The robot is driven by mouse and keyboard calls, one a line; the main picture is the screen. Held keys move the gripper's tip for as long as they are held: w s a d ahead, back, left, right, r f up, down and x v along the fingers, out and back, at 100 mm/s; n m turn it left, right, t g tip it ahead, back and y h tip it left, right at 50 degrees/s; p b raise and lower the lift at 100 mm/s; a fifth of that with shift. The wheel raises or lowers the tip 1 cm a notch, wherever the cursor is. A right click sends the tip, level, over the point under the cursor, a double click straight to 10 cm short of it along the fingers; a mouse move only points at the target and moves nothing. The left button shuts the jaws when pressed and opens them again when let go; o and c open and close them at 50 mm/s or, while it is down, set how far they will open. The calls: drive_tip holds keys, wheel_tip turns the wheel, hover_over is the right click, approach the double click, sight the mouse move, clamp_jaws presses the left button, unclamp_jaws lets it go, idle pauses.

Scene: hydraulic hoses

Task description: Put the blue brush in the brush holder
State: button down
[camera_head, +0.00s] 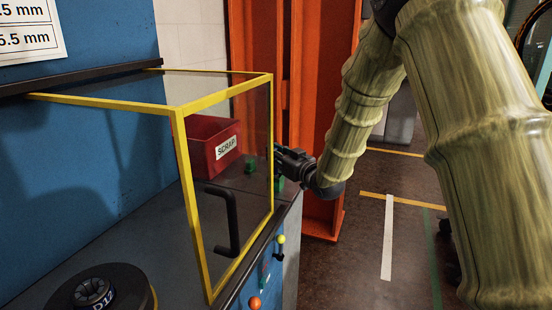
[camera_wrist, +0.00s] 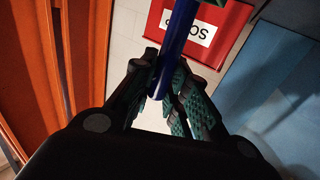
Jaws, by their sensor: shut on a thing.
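The blue brush shows in the wrist view as a blue handle (camera_wrist: 174,45) between the teal-padded fingers of my gripper (camera_wrist: 165,85). My gripper is shut on it. The handle runs up out of the top of the picture, so its far end is cut off. In the head view my gripper (camera_head: 284,165) is at the right end of the grey bench, beside the clear guard and right of the red scrap bin. The brush cannot be made out clearly there. I cannot identify the brush holder in either view.
A black round die (camera_head: 98,290) sits at front left. Orange steel uprights (camera_head: 322,90) stand behind my gripper.

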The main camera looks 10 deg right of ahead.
drive_tip(key=shift+f, duration=0.65)
drive_tip(key=shift+r, duration=0.1)
drive_tip(key=c, duration=1.9)
unclamp_jaws()
drive_tip(key=shift+f, duration=0.2)
drive_tip(key=o, duration=0.5)
drive_tip(key=shift+r, duration=0.1)
